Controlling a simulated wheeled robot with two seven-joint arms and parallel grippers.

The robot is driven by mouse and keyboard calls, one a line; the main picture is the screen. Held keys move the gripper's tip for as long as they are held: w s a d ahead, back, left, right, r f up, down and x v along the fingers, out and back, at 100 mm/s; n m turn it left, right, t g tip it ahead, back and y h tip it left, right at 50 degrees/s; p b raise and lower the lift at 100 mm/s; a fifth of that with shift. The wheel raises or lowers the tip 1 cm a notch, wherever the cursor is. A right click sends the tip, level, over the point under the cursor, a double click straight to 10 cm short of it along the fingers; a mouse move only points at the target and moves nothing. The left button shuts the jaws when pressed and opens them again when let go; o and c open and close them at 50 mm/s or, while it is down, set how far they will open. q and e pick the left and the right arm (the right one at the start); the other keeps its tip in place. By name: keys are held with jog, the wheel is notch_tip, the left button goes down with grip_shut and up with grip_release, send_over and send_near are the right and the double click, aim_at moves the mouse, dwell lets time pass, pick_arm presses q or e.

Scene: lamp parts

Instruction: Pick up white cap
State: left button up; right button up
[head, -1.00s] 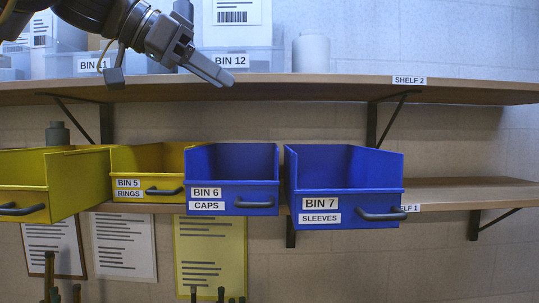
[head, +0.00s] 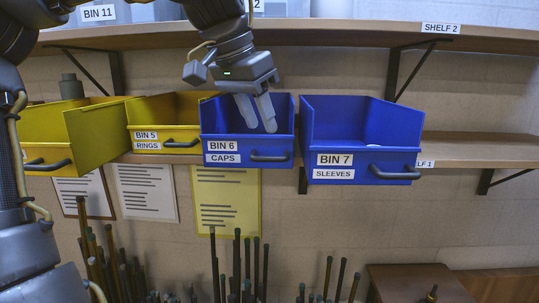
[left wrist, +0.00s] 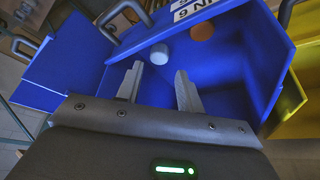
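The white cap (left wrist: 159,54) lies inside the blue Bin 6 labelled CAPS, near the front wall in the left wrist view. An orange-brown cap (left wrist: 202,31) lies beside it, apart from it. In the head view the bin's front wall (head: 229,126) hides both caps. My left gripper (head: 257,122) points down into Bin 6. In the left wrist view its two fingers (left wrist: 157,82) are spread with nothing between them, and the white cap shows just beyond the fingertips, not gripped. My right gripper is out of view.
Blue Bin 7 (head: 345,172) stands close to the right of Bin 6, and yellow Bin 5 (head: 165,135) close to the left. Shelf 2 (head: 340,33) runs above and behind the bins. Several upright rods (head: 237,260) stand below. The lower shelf (head: 470,150) is clear right of Bin 7.

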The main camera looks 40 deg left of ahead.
pick_arm(q)
jog(key=shift+p+x, duration=0.45)
jog(key=shift+x, duration=2.25)
jog(key=shift+s+r, duration=0.1)
jog(key=shift+c, duration=1.2)
grip_shut()
